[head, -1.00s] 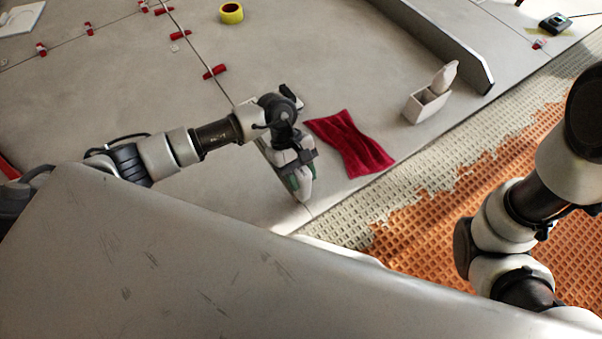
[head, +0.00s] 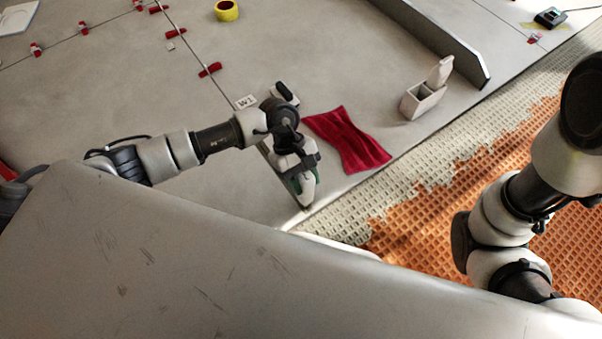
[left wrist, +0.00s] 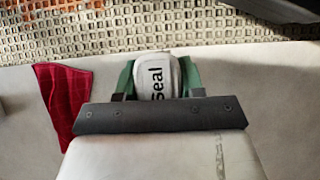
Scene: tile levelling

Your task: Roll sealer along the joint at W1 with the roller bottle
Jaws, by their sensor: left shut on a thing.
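My left gripper (head: 304,190) is shut on the roller bottle (left wrist: 157,78), a pale bottle whose visible lettering reads "Seal". In the left wrist view it sits between the two green fingers. The W1 tag (head: 246,102) is a small white label beside the joint (head: 217,85), a thin dark line across the grey tiles. The gripper is low over the near end of this joint, by the tiled floor's edge. The bottle's tip is too small to tell whether it touches the joint. My right arm is at the right of the head view; its gripper is out of sight.
A red cloth (head: 347,138) lies just right of the left gripper. A pale open box (head: 421,101) stands further right, near a long grey upright bar (head: 440,45). Red clips (head: 210,69) sit along the joints. A yellow tape roll (head: 227,10) lies at the back.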

